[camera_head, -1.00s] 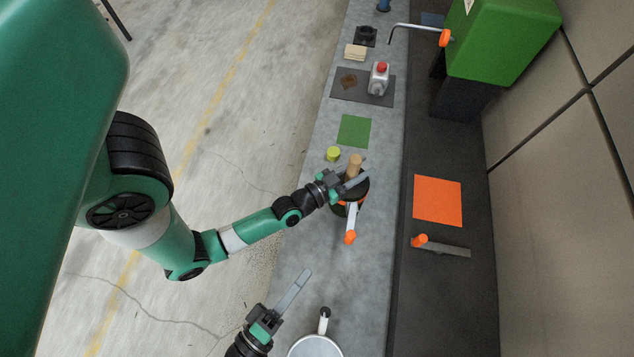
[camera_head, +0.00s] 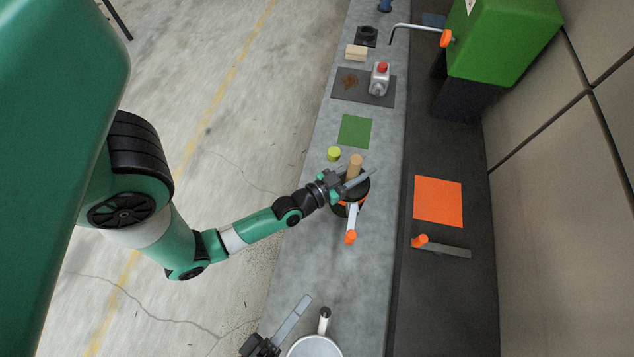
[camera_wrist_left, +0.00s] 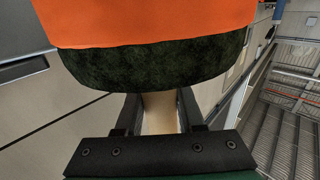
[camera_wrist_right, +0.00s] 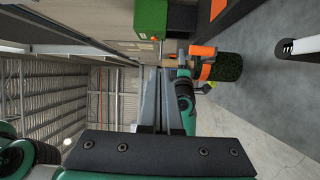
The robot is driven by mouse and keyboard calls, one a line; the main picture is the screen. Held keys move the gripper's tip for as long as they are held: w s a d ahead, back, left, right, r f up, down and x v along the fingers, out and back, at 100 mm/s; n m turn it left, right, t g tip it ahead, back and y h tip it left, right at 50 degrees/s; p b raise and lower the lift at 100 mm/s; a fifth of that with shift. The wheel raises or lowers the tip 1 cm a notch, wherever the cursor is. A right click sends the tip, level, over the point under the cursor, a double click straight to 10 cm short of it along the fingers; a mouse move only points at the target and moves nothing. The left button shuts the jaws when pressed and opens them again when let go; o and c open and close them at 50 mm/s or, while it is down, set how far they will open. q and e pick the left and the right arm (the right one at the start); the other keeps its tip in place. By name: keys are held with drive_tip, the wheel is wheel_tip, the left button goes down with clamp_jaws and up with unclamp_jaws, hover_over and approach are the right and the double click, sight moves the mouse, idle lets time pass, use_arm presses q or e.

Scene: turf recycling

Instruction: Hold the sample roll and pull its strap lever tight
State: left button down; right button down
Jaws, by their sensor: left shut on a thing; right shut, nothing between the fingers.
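The sample roll (camera_head: 364,198) stands on the grey counter, dark green turf with an orange strap around it; it fills the top of the left wrist view (camera_wrist_left: 150,65). A tan wooden core (camera_head: 355,162) sticks out of it. My left gripper (camera_head: 358,180) is shut on this core, also between the fingers in the left wrist view (camera_wrist_left: 159,112). The strap lever (camera_head: 351,220), a pale bar with an orange tip, points toward the picture bottom. My right gripper (camera_head: 306,299) is shut and empty, apart from the roll, which shows ahead in the right wrist view (camera_wrist_right: 227,68).
A white mug-like vessel (camera_head: 315,347) stands by my right gripper. A yellow-green cap (camera_head: 334,154) and green mat (camera_head: 355,131) lie beyond the roll. To the right are an orange sheet (camera_head: 438,201) and an orange-handled bar (camera_head: 445,248). The counter between roll and vessel is clear.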

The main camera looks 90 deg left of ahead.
drive_tip(key=d+r, duration=0.3)
drive_tip(key=d, duration=0.2)
drive_tip(key=shift+d+r, duration=0.15)
